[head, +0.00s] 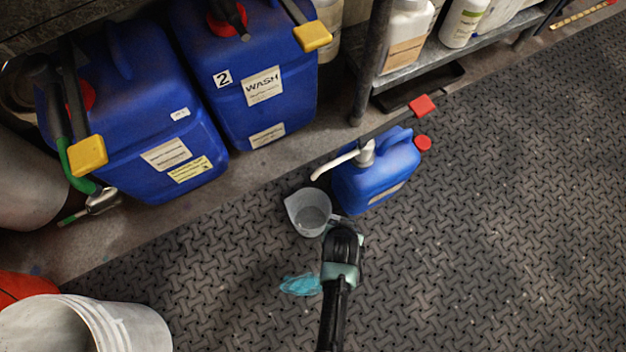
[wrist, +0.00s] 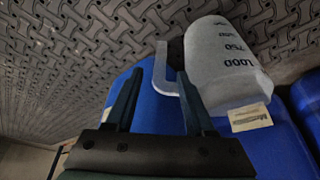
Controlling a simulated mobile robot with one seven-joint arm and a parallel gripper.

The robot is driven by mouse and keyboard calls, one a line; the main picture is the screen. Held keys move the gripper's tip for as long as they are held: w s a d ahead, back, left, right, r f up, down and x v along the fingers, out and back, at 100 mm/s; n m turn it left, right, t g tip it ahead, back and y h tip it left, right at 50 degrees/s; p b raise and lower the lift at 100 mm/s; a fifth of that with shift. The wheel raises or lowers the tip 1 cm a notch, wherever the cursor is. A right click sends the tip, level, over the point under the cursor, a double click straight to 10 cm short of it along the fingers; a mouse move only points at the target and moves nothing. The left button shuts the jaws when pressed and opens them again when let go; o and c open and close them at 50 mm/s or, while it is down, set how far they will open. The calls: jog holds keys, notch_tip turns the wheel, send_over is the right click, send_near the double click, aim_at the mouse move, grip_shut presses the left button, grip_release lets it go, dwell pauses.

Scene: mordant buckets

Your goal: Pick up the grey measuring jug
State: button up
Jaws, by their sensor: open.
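The grey measuring jug (head: 306,214) stands upright on the dark patterned floor mat, left of a small blue jerrycan (head: 372,178) with a white pump spout. In the wrist view the jug (wrist: 222,62) shows black volume marks, and its handle (wrist: 161,62) points toward my gripper. My gripper (head: 342,228) is at the jug's handle side, below and right of it in the head view. In the wrist view my gripper (wrist: 160,72) is open, with the handle appearing between its two fingers. I cannot tell whether they touch. In the head view my gripper hides part of the handle.
A teal crumpled item (head: 300,285) lies left of my arm. A white bucket (head: 130,325) stands at lower left. The mat at right is clear.

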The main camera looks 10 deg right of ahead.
jog(key=shift+b+x, duration=2.55)
jog(key=shift+x, duration=1.05)
jog(key=shift+w+r, duration=0.1)
jog(key=shift+r, duration=0.05)
grip_shut()
